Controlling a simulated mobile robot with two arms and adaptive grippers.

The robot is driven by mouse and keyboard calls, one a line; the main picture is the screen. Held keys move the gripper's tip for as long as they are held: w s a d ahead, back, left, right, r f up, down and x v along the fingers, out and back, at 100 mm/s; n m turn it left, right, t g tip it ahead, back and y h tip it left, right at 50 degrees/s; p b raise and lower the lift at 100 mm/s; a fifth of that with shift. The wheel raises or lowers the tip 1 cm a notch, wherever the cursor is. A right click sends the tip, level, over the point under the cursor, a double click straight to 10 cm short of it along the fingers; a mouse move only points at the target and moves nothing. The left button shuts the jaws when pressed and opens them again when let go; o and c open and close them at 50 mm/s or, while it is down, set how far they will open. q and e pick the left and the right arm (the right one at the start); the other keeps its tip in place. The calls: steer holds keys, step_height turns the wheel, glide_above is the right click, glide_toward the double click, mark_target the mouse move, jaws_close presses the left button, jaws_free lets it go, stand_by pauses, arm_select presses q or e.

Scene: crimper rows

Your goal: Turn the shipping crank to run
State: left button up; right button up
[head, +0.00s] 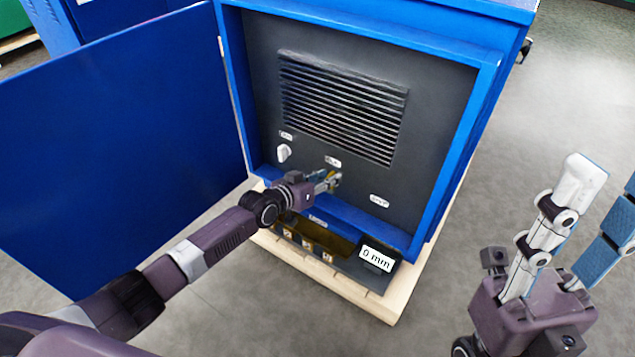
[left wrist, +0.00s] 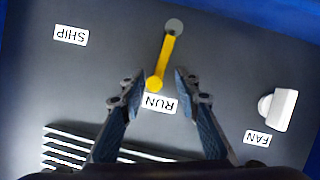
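The crank is a yellow arm with a round knob on a grey hub, on the dark panel; it shows in the left wrist view (left wrist: 164,62). It points from the hub toward the RUN label (left wrist: 160,103), its knob close to the label. In the head view the crank (head: 334,180) is partly hidden by my left gripper (head: 328,183). In the left wrist view my left gripper (left wrist: 158,76) is open, one finger on each side of the knob, with gaps showing. The SHIP label (left wrist: 71,36) is off to the left. My right gripper (head: 606,182) is open and empty.
The blue cabinet's door (head: 115,140) stands open on the left. A white fan knob (head: 284,152) and louvres (head: 340,110) are on the panel. Floor at right is clear.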

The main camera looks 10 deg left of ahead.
arm_select(q)
steer(key=v, duration=1.1)
steer(key=shift+s, duration=0.35)
steer(key=shift+a+r, duration=0.1)
